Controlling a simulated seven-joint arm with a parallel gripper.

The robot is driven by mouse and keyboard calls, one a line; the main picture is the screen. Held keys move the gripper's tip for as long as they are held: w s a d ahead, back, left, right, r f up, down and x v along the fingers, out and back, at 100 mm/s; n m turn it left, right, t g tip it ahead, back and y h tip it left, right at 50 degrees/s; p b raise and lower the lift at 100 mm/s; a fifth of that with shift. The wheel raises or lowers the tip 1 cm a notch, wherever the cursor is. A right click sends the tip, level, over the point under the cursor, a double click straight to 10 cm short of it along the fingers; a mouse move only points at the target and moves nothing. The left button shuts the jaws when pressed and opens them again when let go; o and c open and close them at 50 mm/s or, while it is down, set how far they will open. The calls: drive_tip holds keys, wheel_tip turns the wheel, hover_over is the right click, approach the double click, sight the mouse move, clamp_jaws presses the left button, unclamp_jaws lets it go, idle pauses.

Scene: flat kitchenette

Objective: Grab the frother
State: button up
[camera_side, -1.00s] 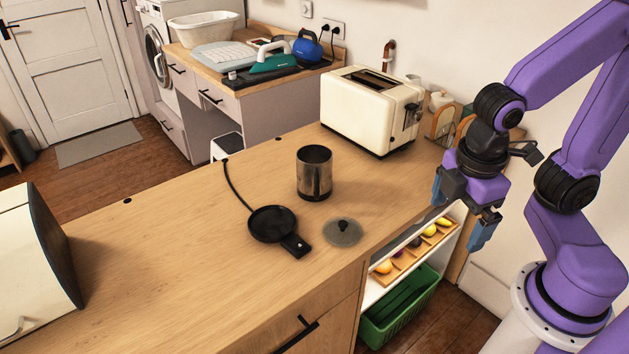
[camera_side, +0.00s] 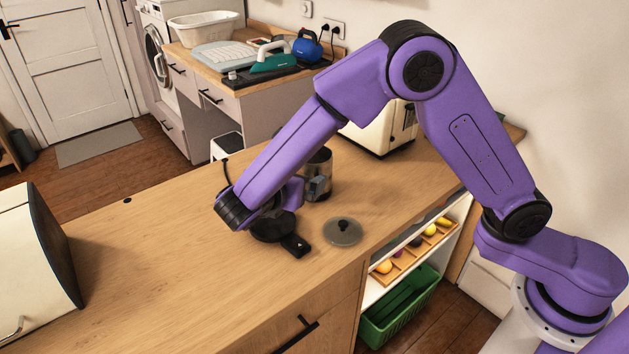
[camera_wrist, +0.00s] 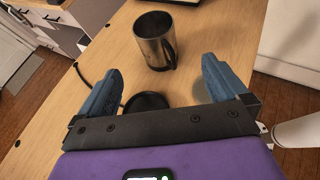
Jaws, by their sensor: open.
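The frother, a steel cup with a dark handle, stands upright on the wooden counter. In the wrist view the cup (camera_wrist: 150,45) is ahead of my fingers. In the side view the cup (camera_side: 322,165) is partly hidden by my arm and gripper. My gripper (camera_wrist: 162,65) is open, its blue fingers spread on either side of the cup's line, with nothing between them. One blue finger shows in front of the cup in the side view; whether it touches cannot be told. The black round base (camera_side: 272,232) lies below my wrist, partly covered.
A flat lid (camera_side: 343,232) with a black knob lies right of the base. A cream toaster (camera_side: 370,135) stands behind the cup, partly hidden by my arm. A cord runs from the base.

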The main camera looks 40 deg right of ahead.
approach(319, 153)
drive_tip(key=f, duration=0.1)
drive_tip(key=shift+r+x, duration=0.2)
drive_tip(key=shift+x, duration=2.45)
drive_tip(key=c, duration=1.6)
drive_tip(key=shift+r, duration=0.2)
